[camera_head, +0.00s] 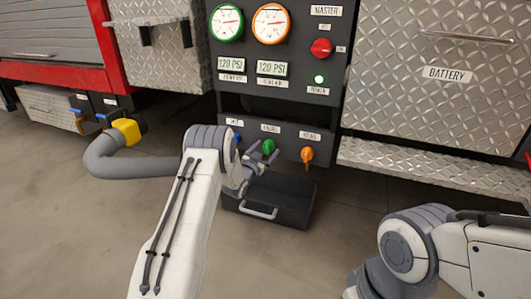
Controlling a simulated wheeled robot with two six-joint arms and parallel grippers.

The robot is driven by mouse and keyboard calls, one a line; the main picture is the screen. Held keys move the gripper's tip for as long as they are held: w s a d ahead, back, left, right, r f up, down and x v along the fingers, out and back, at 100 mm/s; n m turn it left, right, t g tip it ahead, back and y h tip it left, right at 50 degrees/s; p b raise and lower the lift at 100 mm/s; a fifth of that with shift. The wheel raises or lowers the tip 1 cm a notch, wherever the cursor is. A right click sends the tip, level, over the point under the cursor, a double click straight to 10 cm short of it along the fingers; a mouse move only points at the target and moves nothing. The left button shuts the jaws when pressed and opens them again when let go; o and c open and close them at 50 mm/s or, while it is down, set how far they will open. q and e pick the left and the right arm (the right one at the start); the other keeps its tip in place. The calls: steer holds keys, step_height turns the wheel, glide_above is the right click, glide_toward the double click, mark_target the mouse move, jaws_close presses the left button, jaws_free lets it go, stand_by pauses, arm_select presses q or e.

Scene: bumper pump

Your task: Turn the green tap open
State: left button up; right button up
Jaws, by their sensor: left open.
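The green tap (268,147) sits in the middle of the lower dark panel, between a blue tap (237,136) and an orange tap (307,155). My left gripper (265,157) is just in front of the green tap, and its fingers are open. The fingers partly cover the tap, and I cannot tell whether they touch it. The tap's handle position is mostly hidden. My right arm shows at the lower right, but its gripper is outside the view.
A dark open drawer (297,208) with a light handle juts out below the taps. Two gauges (270,23) and a red switch (321,48) are above. A grey hose (110,167) with a yellow coupling lies at the left. A diamond-plate step (430,165) projects at the right.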

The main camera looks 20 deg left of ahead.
arm_select(q)
jaws_close()
steer(key=m+p, duration=0.2)
steer(key=m, duration=0.1)
steer(key=shift+r+m, duration=0.1)
steer(key=shift+m, duration=0.3)
steer(key=m+p, duration=0.1)
steer(key=m, duration=0.3)
steer(key=shift+s+g+p, duration=0.1)
steer(key=shift+g+p, duration=0.2)
steer(key=shift+p, duration=0.05)
steer(key=m+p, duration=0.1)
steer(key=m, duration=0.3)
steer(key=shift+m+y, duration=0.3)
steer(key=shift+d+m+y+p, duration=0.1)
steer(key=shift+m+y+p, duration=0.35)
steer(key=shift+m, duration=1.95)
